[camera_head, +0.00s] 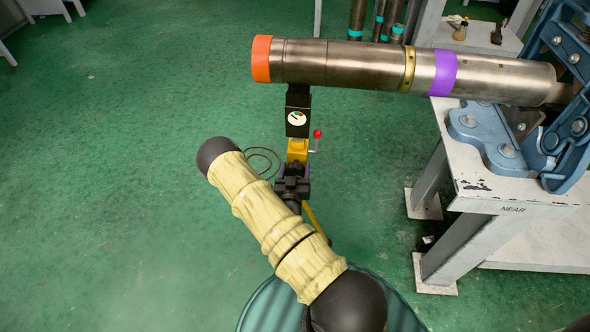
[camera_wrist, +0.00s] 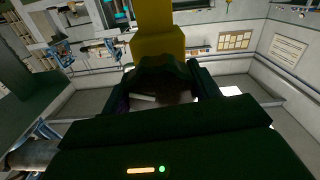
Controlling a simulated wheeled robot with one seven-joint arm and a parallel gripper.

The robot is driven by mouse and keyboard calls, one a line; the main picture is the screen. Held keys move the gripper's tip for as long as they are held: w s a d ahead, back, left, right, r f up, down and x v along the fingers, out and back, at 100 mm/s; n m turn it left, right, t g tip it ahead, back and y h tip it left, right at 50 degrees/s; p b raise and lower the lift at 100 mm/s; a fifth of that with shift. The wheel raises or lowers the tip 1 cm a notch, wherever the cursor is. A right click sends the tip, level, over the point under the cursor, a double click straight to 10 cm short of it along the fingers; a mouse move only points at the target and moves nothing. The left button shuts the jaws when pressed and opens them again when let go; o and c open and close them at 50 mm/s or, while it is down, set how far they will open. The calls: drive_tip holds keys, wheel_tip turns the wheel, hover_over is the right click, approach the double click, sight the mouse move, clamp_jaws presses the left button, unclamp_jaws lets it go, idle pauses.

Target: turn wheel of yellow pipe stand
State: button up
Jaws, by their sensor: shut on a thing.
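The yellow pipe stand (camera_head: 297,150) stands under the orange-banded end of a steel pipe (camera_head: 340,62). It bears a black head with a round dial (camera_head: 297,118). A red knob (camera_head: 317,133) on a thin handle sticks out to its right. My gripper (camera_head: 293,168) is at the stand just below the yellow block, largely hiding what it holds. In the wrist view the yellow post (camera_wrist: 155,30) rises ahead, and my gripper (camera_wrist: 160,75) is shut around the dark wheel part under it. The wheel's outline is too dark to make out.
The pipe runs right into a blue vise (camera_head: 490,140) on a grey bench (camera_head: 515,195) marked NEAR. A thin cable (camera_head: 264,155) lies on the green floor left of the stand. Several upright pipes (camera_head: 378,20) stand behind.

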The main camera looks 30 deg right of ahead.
drive_tip(key=shift+a+f, duration=0.1)
drive_tip(key=o, duration=1)
drive_tip(key=p+v, duration=0.2)
drive_tip(key=v, duration=1.5)
drive_tip(key=shift+s+a, duration=0.1)
